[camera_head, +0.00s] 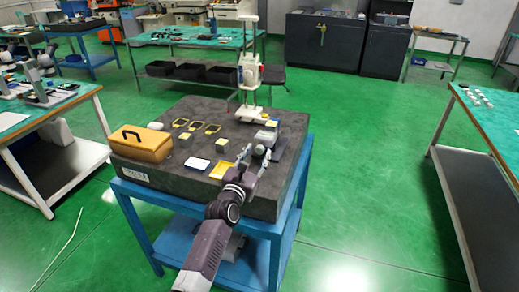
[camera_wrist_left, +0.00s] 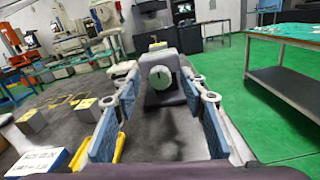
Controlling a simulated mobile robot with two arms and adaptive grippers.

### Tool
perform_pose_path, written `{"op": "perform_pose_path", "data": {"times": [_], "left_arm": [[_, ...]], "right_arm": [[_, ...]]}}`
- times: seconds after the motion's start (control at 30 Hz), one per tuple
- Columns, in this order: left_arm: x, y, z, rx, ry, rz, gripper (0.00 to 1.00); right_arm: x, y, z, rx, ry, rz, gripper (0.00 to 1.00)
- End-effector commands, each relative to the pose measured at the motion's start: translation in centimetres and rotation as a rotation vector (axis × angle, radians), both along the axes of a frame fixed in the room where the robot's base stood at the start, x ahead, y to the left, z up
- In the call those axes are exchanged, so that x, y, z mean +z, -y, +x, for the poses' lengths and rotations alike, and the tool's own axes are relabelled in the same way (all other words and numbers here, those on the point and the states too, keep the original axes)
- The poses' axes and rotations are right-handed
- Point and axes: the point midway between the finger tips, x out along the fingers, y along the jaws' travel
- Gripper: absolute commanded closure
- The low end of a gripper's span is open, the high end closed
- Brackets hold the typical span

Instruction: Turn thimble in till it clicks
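The thimble is a pale round knob (camera_wrist_left: 160,77) with a dark mark on its face, at the near end of a grey instrument body (camera_wrist_left: 158,58) in the left wrist view. In the head view the instrument (camera_head: 267,138) lies near the right side of the dark granite plate (camera_head: 190,115), with the round knob (camera_head: 260,150) facing me. My left gripper (camera_head: 256,158) is open, also in the left wrist view (camera_wrist_left: 160,100). Its blue-padded fingers lie to either side of the knob's line, with visible gaps. I cannot tell whether the tips reach past it. My right gripper is not in view.
A yellow case (camera_head: 142,146) with a black handle sits at the plate's left. Small blocks (camera_head: 222,145), yellow frames (camera_head: 197,126), a white card (camera_head: 197,164) and a yellow item (camera_head: 222,170) lie nearby. A tall white stand (camera_head: 249,72) rises behind. Green floor is free to the right.

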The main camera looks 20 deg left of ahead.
Motion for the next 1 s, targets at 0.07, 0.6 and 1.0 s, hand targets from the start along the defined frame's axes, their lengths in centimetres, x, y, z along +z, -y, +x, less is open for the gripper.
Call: {"op": "perform_pose_path", "data": {"times": [0.07, 0.6, 1.0], "left_arm": [[0.1, 0.1, 1.0, -0.001, 0.0, 0.003, 0.61], [0.0, 0.1, 2.6, 0.0, 0.0, 0.001, 0.61], [0.0, 0.1, 2.6, 0.0, 0.0, 0.001, 1.0]], "right_arm": [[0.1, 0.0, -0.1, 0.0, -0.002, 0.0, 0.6], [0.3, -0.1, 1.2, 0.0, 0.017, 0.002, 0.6], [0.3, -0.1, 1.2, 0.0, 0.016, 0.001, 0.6]]}}
